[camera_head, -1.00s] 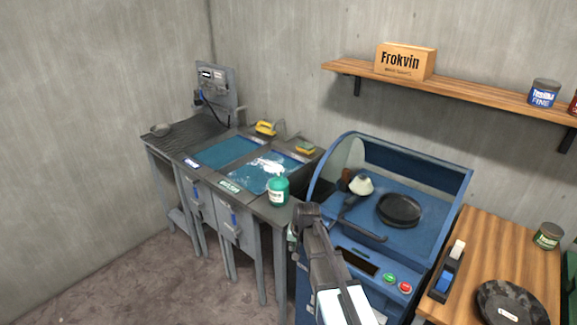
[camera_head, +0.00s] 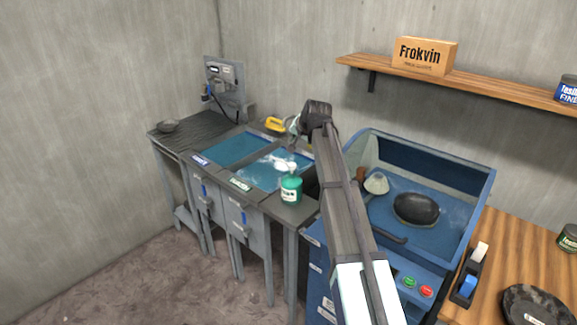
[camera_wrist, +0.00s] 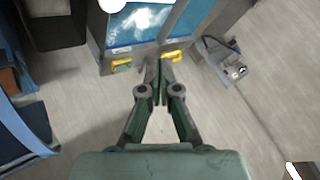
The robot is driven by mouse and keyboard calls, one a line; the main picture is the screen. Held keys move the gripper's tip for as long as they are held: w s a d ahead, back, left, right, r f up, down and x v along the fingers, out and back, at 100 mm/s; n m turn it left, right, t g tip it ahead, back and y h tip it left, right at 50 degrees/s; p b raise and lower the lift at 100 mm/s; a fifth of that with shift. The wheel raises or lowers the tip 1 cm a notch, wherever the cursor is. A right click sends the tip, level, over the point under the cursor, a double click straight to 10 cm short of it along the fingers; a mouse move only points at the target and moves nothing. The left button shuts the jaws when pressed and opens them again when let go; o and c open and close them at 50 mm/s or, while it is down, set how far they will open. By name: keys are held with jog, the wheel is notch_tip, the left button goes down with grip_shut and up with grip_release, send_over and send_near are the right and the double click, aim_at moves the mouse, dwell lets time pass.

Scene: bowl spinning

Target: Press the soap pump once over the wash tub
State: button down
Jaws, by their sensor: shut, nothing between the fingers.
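The green soap bottle (camera_head: 291,191) stands upright on the front right ledge of the sink unit; its white pump top is hard to separate from the foam behind it. The wash tub (camera_head: 256,178) is the right basin, with blue water and white foam; it also shows in the wrist view (camera_wrist: 165,18). My gripper (camera_head: 293,143) is shut and empty, above the back right of the tub and apart from the bottle. Its closed fingers fill the middle of the wrist view (camera_wrist: 160,70). A white round shape at the top edge there is cut off.
A second blue basin (camera_head: 235,149) lies to the left. A blue blasting cabinet (camera_head: 345,255) with a dark bowl (camera_head: 416,209) stands to the right, partly behind my arm. A wooden shelf (camera_head: 500,88) hangs on the wall.

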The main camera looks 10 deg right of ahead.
aim_at(291, 163)
jog(key=shift+w+r, duration=0.25)
jog(key=shift+r, duration=0.25)
jog(key=shift+f, duration=0.15)
jog(key=shift+f+b, duration=2)
jog(key=shift+f, duration=2.3)
jog(key=shift+f, duration=0.1)
jog(key=shift+f, duration=0.35)
jog(key=shift+f+b, duration=0.55)
jog(key=shift+f, duration=0.35)
jog(key=shift+r+p, duration=0.65)
jog(key=shift+r, duration=0.65)
